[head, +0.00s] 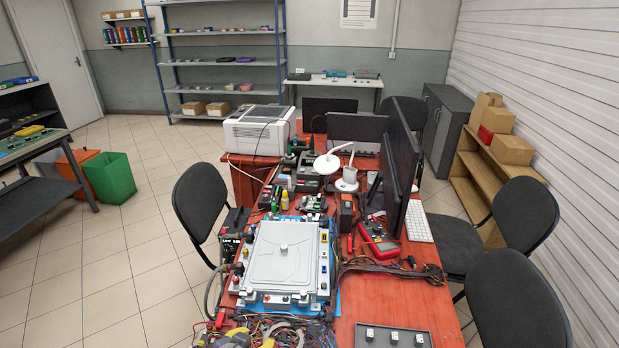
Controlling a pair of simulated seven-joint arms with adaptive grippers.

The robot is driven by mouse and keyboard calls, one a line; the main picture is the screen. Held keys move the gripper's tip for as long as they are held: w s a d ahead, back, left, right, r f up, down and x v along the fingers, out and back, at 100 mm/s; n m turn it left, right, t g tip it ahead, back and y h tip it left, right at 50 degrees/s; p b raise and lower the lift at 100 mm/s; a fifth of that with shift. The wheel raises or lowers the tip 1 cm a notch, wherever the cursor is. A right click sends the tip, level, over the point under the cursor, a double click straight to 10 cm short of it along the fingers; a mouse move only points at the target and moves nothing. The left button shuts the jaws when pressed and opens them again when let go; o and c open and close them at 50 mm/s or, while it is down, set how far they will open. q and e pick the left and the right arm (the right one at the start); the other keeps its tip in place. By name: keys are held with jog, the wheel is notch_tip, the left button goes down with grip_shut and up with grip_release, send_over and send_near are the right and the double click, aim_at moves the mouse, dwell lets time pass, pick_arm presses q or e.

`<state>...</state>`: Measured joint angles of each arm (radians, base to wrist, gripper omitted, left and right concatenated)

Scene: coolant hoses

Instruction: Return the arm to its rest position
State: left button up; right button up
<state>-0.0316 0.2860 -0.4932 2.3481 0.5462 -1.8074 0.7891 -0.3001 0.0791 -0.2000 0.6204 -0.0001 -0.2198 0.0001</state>
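Neither of my grippers nor my arms can be made out in the head view. A grey metal housing (283,254) with a flat lid lies on a blue mat (337,300) on the red table (385,300). A grey hose (209,290) loops at the left side of the housing. Small fittings line the housing's edges. A dark tray (363,347) with several small light pieces is at the bottom edge, partly cut off.
Tangled coloured cables (290,333) lie in front of the housing. A red multimeter (378,241), monitors (402,170), a white lamp (328,163) and a printer (259,130) stand farther back. Black chairs (201,203) flank the table. The table's front right is mostly bare.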

pick_arm(q)
jog(key=s+a+f+y, duration=0.1)
jog(key=s+a, duration=0.1)
jog(key=a, duration=0.1)
jog(key=s+a+f+y, duration=0.1)
jog(key=s+a, duration=0.2)
jog(key=s+a+f+m+y, duration=0.1)
jog(key=s+a, duration=0.1)
jog(key=a, duration=0.1)
jog(key=shift+s+a+f, duration=0.15)
jog(key=shift+s+a, duration=0.2)
jog(key=s+a+m+g+y, duration=0.1)
jog(key=s+a+m+y, duration=0.15)
jog(key=s+a, duration=0.55)
jog(key=s+d+f+n+g+h, duration=0.1)
jog(key=d+f, duration=0.2)
jog(key=f, duration=1.3)
jog(key=s+d+f+g+h, duration=0.1)
jog(key=s+d+f+g, duration=0.1)
jog(key=f, duration=1.4)
jog(key=s+f+n+g+h, duration=0.1)
jog(key=s+f+n+g, duration=0.1)
jog(key=s+f, duration=1.8)
jog(key=shift+s+d+f+n+g+h, duration=0.15)
jog(key=shift+s+f+n+g+h, duration=0.25)
jog(key=shift+s, duration=0.45)
